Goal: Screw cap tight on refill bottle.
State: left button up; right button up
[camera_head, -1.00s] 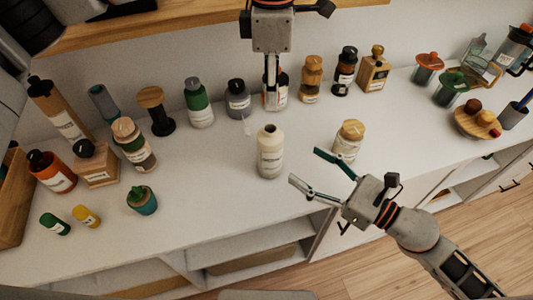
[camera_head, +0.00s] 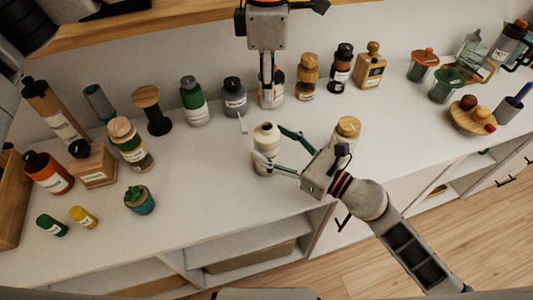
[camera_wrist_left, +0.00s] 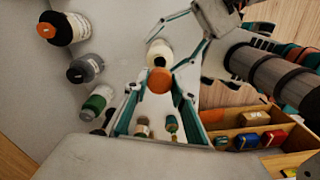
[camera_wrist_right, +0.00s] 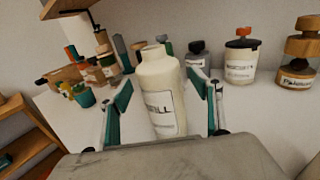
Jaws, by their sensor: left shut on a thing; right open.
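The cream refill bottle (camera_head: 266,154) stands upright near the front edge of the counter, its mouth bare. In the right wrist view the bottle (camera_wrist_right: 165,98) shows part of its label and stands between the fingers. My right gripper (camera_head: 271,146) is open, with one finger on either side of the bottle; I cannot tell if either touches it. My left gripper (camera_head: 267,101) points down behind the bottle. In the left wrist view it is shut on a round orange-brown cap (camera_wrist_left: 159,80), held apart from the bottle (camera_wrist_left: 159,53). The cap is hard to make out in the head view.
A jar with a wooden lid (camera_head: 347,132) stands just right of the bottle, close to my right gripper. Several bottles, including a green one (camera_head: 195,102), line the back. A small teal pot (camera_head: 140,200) stands front left.

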jog(key=shift+x, duration=1)
jog(key=c, duration=1.7)
pick_arm(q)
send_over(267, 129)
jog(key=shift+f, duration=2.5)
jog(key=shift+f, duration=0.1)
jog(key=shift+f, duration=0.8)
jog(key=shift+f, duration=0.55)
pick_arm(e)
grip_shut()
